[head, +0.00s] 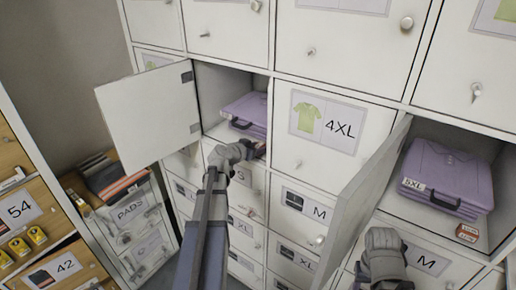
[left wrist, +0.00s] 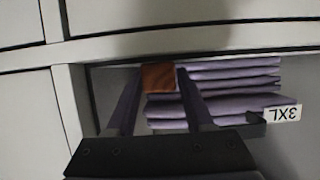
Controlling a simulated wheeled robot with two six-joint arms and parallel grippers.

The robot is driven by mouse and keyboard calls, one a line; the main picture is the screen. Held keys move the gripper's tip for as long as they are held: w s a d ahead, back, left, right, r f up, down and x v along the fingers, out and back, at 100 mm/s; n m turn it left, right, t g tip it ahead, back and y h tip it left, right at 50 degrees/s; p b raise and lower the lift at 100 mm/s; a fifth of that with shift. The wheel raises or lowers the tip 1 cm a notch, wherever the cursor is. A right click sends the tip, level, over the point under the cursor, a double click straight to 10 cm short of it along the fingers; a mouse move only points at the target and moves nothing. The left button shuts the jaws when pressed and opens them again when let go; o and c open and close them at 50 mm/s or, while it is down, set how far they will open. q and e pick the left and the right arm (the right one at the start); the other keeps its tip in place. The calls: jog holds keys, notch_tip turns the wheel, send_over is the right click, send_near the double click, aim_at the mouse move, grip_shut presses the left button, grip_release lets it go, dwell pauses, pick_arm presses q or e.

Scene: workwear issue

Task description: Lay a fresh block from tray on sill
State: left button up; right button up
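An orange-brown block (left wrist: 158,77) sits between the fingertips of my left gripper (left wrist: 160,88), and both fingers appear to touch it. In the head view my left gripper (head: 254,152) reaches to the front edge of an open locker compartment, and the block is mostly hidden there. The sill (head: 216,131) of this compartment lies in front of folded purple garments (head: 248,112) tagged 3XL in the left wrist view. I cannot tell whether the block rests on the sill. My right arm shows at the lower right (head: 385,262); its fingers cannot be made out.
Two doors stand open, one left (head: 150,115) and one right (head: 362,195). The right compartment holds purple garments tagged 5XL (head: 447,178) and a small orange-brown block (head: 467,233) at its front. An open-topped unit with dark and orange items (head: 112,178) stands left, beside wooden drawers (head: 30,210).

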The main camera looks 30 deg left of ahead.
pick_arm(q)
jog(key=shift+o, duration=1.2)
jog(key=shift+r, duration=0.1)
jog(key=shift+s+r+p, duration=0.2)
jog(key=shift+r+p, duration=0.05)
jog(key=shift+p, duration=0.05)
jog(key=p+v, duration=0.4)
jog(key=v, duration=0.7)
jog(key=shift+s, duration=0.3)
